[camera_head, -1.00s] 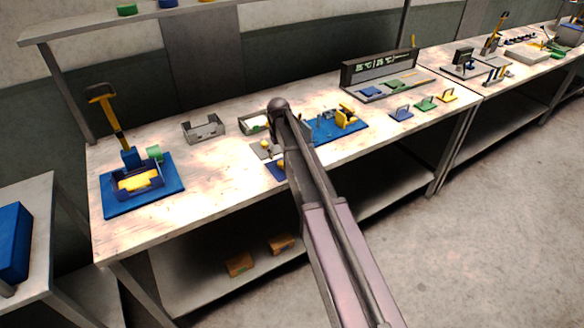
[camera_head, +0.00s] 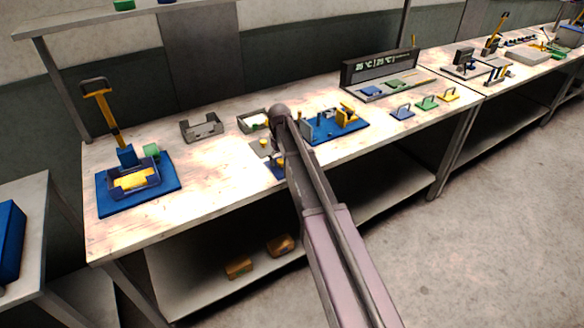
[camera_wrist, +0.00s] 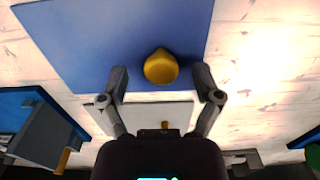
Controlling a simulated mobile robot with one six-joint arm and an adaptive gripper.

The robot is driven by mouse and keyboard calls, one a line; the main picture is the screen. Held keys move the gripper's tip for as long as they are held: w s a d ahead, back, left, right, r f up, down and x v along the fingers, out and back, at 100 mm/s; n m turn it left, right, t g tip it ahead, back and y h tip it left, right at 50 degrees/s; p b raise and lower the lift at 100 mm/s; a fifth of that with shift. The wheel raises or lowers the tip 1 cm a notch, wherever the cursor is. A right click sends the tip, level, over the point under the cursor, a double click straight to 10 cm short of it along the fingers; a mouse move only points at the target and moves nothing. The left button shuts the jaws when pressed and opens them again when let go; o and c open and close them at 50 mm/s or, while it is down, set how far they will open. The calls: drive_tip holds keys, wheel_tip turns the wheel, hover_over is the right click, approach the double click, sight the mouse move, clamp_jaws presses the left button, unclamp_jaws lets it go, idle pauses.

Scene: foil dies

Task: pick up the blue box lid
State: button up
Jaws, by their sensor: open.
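The blue box lid (camera_wrist: 110,45) is a flat blue plate with a round yellow knob (camera_wrist: 160,67), filling the upper middle of the wrist view. In the head view only part of the blue lid (camera_head: 274,169) shows beside my arm. My gripper (camera_wrist: 160,80) is open above it, fingers spread to left and right of the knob with gaps on both sides. Nothing is held. The height between the fingertips and the lid is hard to tell. In the head view my arm hides the gripper.
A grey plate with a smaller yellow knob (camera_wrist: 165,125) lies close to the lid, partly under my gripper in view. A blue board with a yellow clamp (camera_head: 347,112) stands right. A blue press base (camera_head: 105,206) is at the left. Bare wooden bench (camera_head: 215,178) lies between.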

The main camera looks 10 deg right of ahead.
drive_tip(key=shift+f+b, duration=0.45)
drive_tip(key=shift+f, duration=0.3)
clamp_jaws()
